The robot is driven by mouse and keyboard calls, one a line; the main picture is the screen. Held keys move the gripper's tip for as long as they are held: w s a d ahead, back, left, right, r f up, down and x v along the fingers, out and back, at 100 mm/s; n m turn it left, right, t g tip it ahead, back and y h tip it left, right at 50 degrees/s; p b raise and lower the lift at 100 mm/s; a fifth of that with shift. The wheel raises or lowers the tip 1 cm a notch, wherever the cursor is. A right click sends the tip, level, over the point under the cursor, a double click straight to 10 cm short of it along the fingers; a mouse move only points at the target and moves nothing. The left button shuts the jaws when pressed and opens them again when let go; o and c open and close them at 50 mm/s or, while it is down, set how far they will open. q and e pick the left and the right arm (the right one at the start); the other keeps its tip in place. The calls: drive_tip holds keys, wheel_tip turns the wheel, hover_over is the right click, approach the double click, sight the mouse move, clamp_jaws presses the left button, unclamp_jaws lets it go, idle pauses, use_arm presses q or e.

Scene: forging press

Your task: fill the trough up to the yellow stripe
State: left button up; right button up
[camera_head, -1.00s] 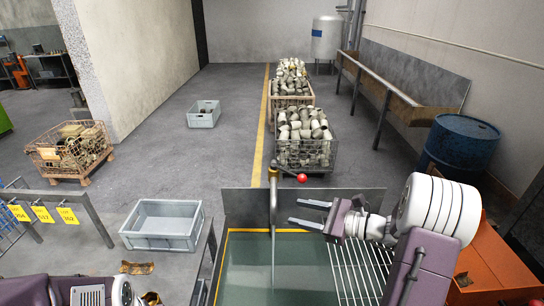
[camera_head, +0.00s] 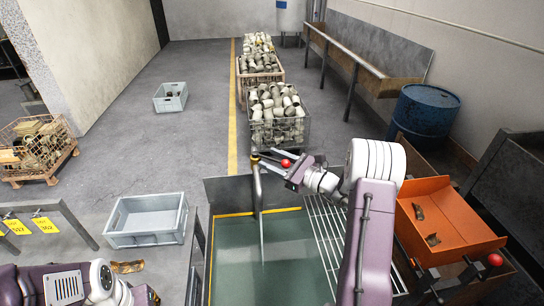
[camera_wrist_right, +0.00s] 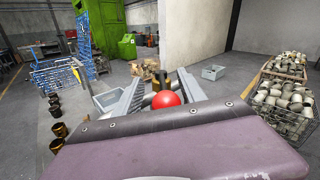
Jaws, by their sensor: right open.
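The trough (camera_head: 238,258) in front of me holds dark green water. Its yellow stripe (camera_head: 283,210) shows above the water along the back and left walls. A tap (camera_head: 257,185) stands at the back wall, with a brass top and a lever ending in a red ball (camera_head: 286,163). A thin pale line, seemingly a water stream, drops from the spout. My right gripper (camera_head: 265,157) is open at the tap top. In the right wrist view the red ball (camera_wrist_right: 166,99) lies between its spread fingers; I cannot tell whether they touch it. Only left arm links show.
A slatted rack (camera_head: 325,235) adjoins the trough on the right, beside an orange tray (camera_head: 450,220). A blue drum (camera_head: 425,115) stands behind. Wire baskets of parts (camera_head: 275,115) stand beyond the trough.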

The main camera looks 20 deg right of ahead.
clamp_jaws()
idle(1.5)
